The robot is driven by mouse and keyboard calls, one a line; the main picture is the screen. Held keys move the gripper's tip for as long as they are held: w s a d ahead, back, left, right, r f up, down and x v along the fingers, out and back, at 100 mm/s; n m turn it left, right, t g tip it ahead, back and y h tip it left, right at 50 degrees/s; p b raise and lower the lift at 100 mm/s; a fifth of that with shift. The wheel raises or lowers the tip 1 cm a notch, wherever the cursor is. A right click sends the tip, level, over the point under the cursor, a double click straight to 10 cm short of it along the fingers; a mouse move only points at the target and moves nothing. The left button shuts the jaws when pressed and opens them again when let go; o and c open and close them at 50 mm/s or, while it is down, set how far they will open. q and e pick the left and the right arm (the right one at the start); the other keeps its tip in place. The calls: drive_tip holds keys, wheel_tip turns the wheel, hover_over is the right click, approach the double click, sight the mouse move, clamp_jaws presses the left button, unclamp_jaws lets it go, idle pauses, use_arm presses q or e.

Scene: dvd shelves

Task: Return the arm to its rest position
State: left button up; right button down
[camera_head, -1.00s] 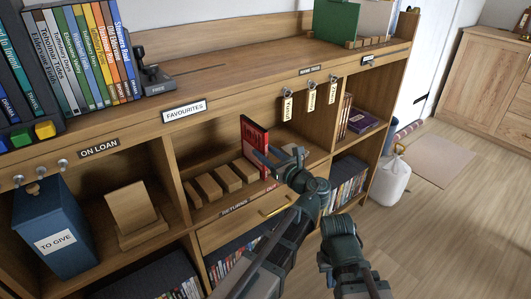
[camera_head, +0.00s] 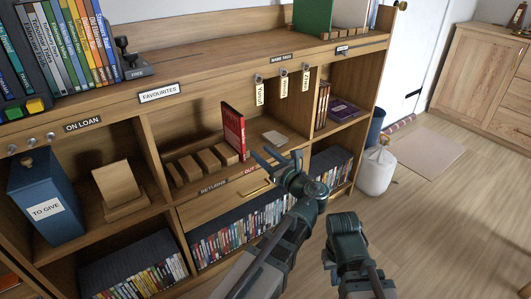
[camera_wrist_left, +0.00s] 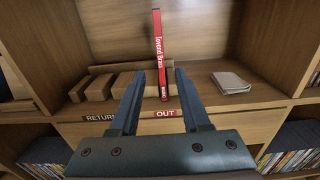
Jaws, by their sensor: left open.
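My left gripper (camera_head: 265,153) is open and empty in front of the middle shelf bay; its two fingers also show in the left wrist view (camera_wrist_left: 159,76). A red DVD case (camera_head: 233,128) stands upright beside the wooden blocks (camera_head: 208,160). In the left wrist view the red case (camera_wrist_left: 160,50) appears between the fingertips, beyond them and not visibly held. The "OUT" label (camera_wrist_left: 166,113) is on the shelf edge below it. My right arm (camera_head: 346,240) shows at lower centre; its fingers cannot be made out.
The wooden shelf unit (camera_head: 215,80) fills the left and middle. A blue "TO GIVE" box (camera_head: 45,190) stands in the left bay. Key tags (camera_head: 283,84) hang from the upper edge. A white bag (camera_head: 376,170) stands right of the unit. Open floor (camera_head: 440,220) lies at right.

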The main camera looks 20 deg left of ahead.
use_arm(q)
drive_tip(key=s+a+f+n+g+h, duration=0.1)
drive_tip(key=s+f+n+g+h, duration=0.35)
drive_tip(key=f+n, duration=0.5)
drive_tip(key=s+a+f+n+g+h, duration=0.1)
drive_tip(key=s+f+n+g+h, duration=0.4)
drive_tip(key=f+n, duration=0.45)
drive_tip(key=s+d+n+g+h+p, duration=0.1)
drive_tip(key=s+d+h+p, duration=0.1)
drive_tip(key=s+d, duration=0.55)
drive_tip(key=s+d+n+g+h+p, duration=0.15)
drive_tip(key=s+d, duration=0.25)
drive_tip(key=d, duration=0.6)
wheel_tip(320, 180, up, 38)
drive_tip(key=p, duration=3.7)
drive_tip(key=shift+a+f+t, duration=0.15)
drive_tip(key=shift+a+t, duration=0.05)
drive_tip(key=shift+t, duration=0.2)
